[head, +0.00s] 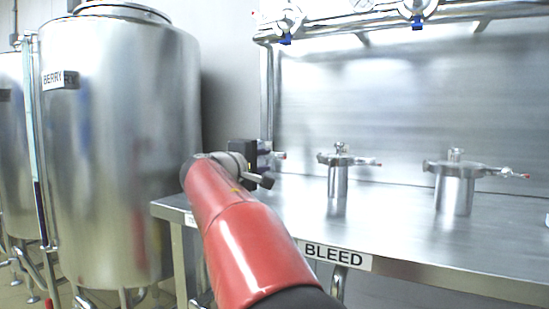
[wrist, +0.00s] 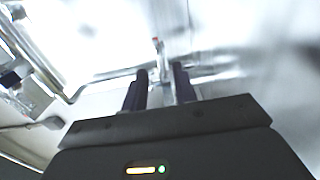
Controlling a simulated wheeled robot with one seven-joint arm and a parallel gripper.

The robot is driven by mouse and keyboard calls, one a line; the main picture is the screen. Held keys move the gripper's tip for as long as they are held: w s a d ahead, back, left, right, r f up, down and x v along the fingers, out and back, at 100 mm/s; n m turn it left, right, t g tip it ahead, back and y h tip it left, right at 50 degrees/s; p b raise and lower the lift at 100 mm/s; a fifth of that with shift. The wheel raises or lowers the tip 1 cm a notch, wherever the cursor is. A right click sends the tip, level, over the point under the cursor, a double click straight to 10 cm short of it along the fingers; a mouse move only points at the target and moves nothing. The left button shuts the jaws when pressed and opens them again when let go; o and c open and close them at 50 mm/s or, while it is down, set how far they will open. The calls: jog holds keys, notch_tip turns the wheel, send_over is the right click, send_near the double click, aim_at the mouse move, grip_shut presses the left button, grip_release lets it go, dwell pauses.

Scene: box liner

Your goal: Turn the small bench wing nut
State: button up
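My gripper (head: 262,160) is over the left end of the steel bench (head: 400,236), in front of a clamped fitting that it mostly hides. A small red-tipped clamp end (head: 281,155) shows just right of the gripper. In the wrist view my gripper (wrist: 160,74) has its two dark fingers apart. A thin metal piece with a reddish tip (wrist: 157,46) shows in line with the gap, at or just beyond the fingertips. I cannot tell whether either finger touches it, and the wing nut's shape is blurred.
A slim clamped fitting (head: 338,178) stands mid-bench, and a wider one (head: 455,190) stands to its right. Gauged piping (head: 370,22) runs above the back panel. A large steel tank (head: 120,150) stands left. The bench's front edge carries a BLEED label (head: 335,255).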

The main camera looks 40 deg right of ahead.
aim_at(273, 158)
jog(key=x, duration=0.5)
jog(key=shift+p, duration=0.3)
grip_shut()
